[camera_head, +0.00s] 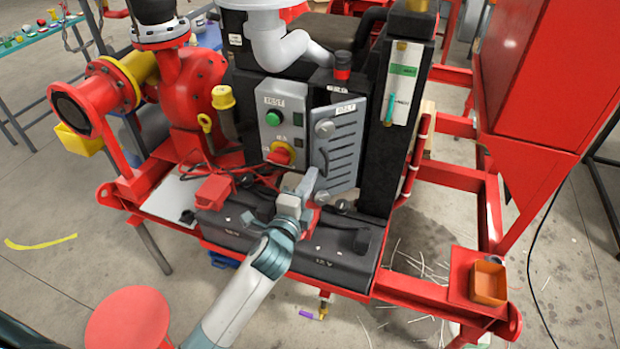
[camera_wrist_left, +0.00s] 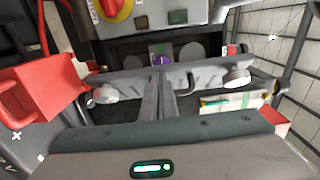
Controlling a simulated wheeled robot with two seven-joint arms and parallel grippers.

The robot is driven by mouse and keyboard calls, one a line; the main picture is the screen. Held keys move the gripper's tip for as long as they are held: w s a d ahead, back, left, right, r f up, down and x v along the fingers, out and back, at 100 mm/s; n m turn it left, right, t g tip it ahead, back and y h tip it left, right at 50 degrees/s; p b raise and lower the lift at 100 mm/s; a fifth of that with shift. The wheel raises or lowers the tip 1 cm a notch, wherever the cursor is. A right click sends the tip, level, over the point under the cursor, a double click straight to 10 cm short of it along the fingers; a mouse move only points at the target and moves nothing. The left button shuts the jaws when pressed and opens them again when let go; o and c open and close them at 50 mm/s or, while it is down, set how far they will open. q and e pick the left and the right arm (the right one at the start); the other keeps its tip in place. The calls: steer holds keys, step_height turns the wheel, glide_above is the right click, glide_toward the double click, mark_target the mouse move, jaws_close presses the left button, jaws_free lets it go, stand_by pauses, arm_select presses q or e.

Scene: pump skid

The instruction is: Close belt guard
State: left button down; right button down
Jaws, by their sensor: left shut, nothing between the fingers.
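The belt guard (camera_head: 342,148) is a grey slotted panel with a label, round knobs and a handle along its left side. It stands upright on the front of the black engine housing, right of the switch box. In the left wrist view the guard (camera_wrist_left: 132,79) shows nearly edge-on, with round grey discs visible in the dark space beyond it. It appears to stand out from that space; how far is hard to tell. My left gripper (camera_head: 307,187) is shut and empty at the guard's lower left. Its fingers (camera_wrist_left: 158,100) reach close to the guard; contact is unclear. My right gripper is not in view.
The switch box (camera_head: 281,120) has a green button and a red-yellow knob. A black battery (camera_head: 330,245) lies below my left gripper, with a red cover (camera_head: 213,191) left of it. An orange bin (camera_head: 488,283) sits at the right front. Red frame rails surround the skid.

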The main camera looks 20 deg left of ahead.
arm_select(q)
steer(key=shift+w+a, duration=0.1)
steer(key=shift+a, duration=0.05)
steer(key=shift+w+a+h, duration=0.15)
steer(key=shift+a+h, duration=0.05)
steer(key=shift+h, duration=0.1)
steer(key=shift+w+a+m+h+p, duration=0.2)
steer(key=shift+m+h+p, duration=0.1)
steer(key=shift+m+p, duration=0.1)
steer(key=shift+w+a+m+g+h+b, duration=0.8)
steer(key=shift+w+a+m+h, duration=0.3)
steer(key=shift+w+h, duration=0.65)
steer(key=shift+w+a+m+g+h+b, duration=0.7)
steer(key=shift+w+a+m+h, duration=0.4)
steer(key=shift+w+h, duration=0.6)
steer(key=shift+w+a+m+g+h+b, duration=0.8)
steer(key=shift+w+m+h, duration=0.65)
steer(key=shift+w, duration=0.45)
